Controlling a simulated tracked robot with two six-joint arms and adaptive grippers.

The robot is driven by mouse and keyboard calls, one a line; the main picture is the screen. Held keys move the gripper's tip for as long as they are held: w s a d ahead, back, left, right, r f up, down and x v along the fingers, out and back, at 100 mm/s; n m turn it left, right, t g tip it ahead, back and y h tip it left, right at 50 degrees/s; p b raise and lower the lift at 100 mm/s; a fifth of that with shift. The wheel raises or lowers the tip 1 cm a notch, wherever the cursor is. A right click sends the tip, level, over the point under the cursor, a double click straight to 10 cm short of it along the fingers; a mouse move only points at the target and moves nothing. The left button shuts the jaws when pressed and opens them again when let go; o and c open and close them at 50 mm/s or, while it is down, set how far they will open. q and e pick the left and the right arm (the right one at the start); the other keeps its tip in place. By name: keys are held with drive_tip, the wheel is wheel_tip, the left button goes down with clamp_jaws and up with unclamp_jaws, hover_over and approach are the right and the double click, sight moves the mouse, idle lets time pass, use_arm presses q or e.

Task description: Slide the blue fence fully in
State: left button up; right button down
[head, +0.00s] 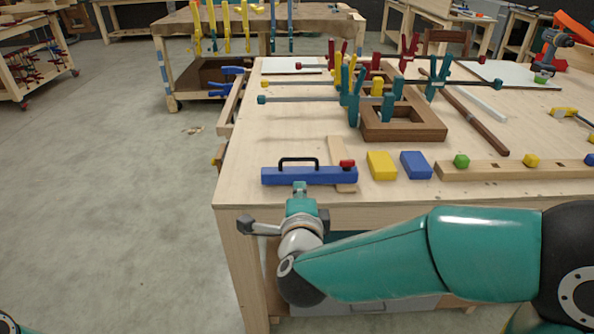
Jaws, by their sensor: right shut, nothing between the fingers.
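The blue fence (330,177) is a long blue bar with a black handle on top. It lies at the near left edge of the wooden workbench, across a pale wooden strip (337,150) with a red knob (347,164) at the fence's right end. My right gripper (300,187) is shut and empty. Its tip is at the near face of the fence, below the handle; I cannot tell whether it touches. My left gripper is out of view.
A yellow block (381,166) and a blue block (416,165) sit just right of the fence. A wooden rail (505,170) with coloured knobs lies farther right. Behind stand clamped brown frames (402,130). The bench top left of the frames is mostly clear.

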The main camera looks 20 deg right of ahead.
sight(298, 161)
drive_tip(key=p+x, duration=0.2)
drive_tip(key=x, duration=1)
drive_tip(key=shift+f, duration=0.1)
drive_tip(key=shift+d, duration=0.1)
